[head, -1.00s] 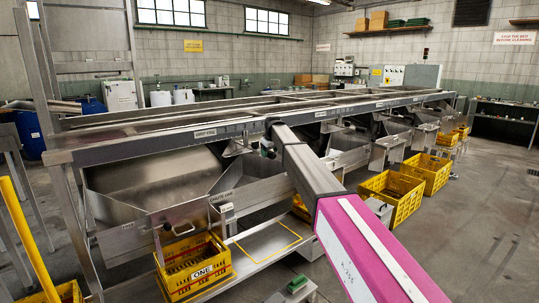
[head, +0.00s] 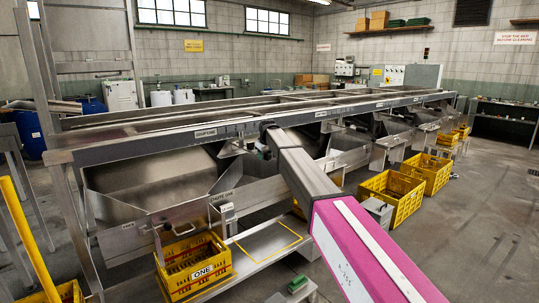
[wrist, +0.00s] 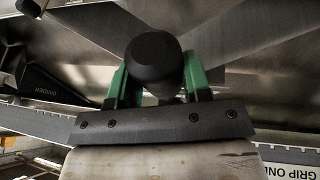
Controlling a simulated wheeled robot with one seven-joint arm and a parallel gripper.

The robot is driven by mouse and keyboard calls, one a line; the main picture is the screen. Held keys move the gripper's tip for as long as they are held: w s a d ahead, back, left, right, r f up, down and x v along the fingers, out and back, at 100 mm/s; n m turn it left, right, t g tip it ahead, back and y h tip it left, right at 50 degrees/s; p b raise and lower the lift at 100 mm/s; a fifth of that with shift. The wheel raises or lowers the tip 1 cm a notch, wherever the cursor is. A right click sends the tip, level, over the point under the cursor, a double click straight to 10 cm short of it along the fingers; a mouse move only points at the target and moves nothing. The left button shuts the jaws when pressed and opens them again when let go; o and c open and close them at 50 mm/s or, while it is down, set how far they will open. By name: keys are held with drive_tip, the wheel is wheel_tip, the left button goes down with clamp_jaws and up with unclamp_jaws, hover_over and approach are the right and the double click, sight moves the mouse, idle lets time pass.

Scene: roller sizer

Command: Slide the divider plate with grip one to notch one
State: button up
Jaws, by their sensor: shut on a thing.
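In the wrist view my gripper (wrist: 155,84) has its two green fingers closed around a round black knob (wrist: 153,58). A white label reading GRIP ONE (wrist: 294,168) is at the lower right. A dark part lettered DIVIDER (wrist: 40,92) is at the left. A toothed metal strip (wrist: 38,122) runs there too; which notch is which cannot be read. In the head view my gripper (head: 265,145) is small, at the front rail (head: 170,142) of the sizer. The divider plate below the knob cannot be made out clearly.
Chute one's label (head: 221,196) is on the sizer's front, with a yellow crate marked ONE (head: 203,271) below. More yellow crates (head: 392,194) stand to the right. A yellow post (head: 27,232) is at the far left. The floor at right is clear.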

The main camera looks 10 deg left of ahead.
drive_tip(key=s+a, duration=0.6)
drive_tip(key=s, duration=0.1)
drive_tip(key=o, duration=1.3)
drive_tip(key=shift+s, duration=0.1)
drive_tip(key=shift+c, duration=0.2)
drive_tip(key=v, duration=1)
drive_tip(key=shift+r, duration=0.35)
drive_tip(key=shift+s+d, duration=0.1)
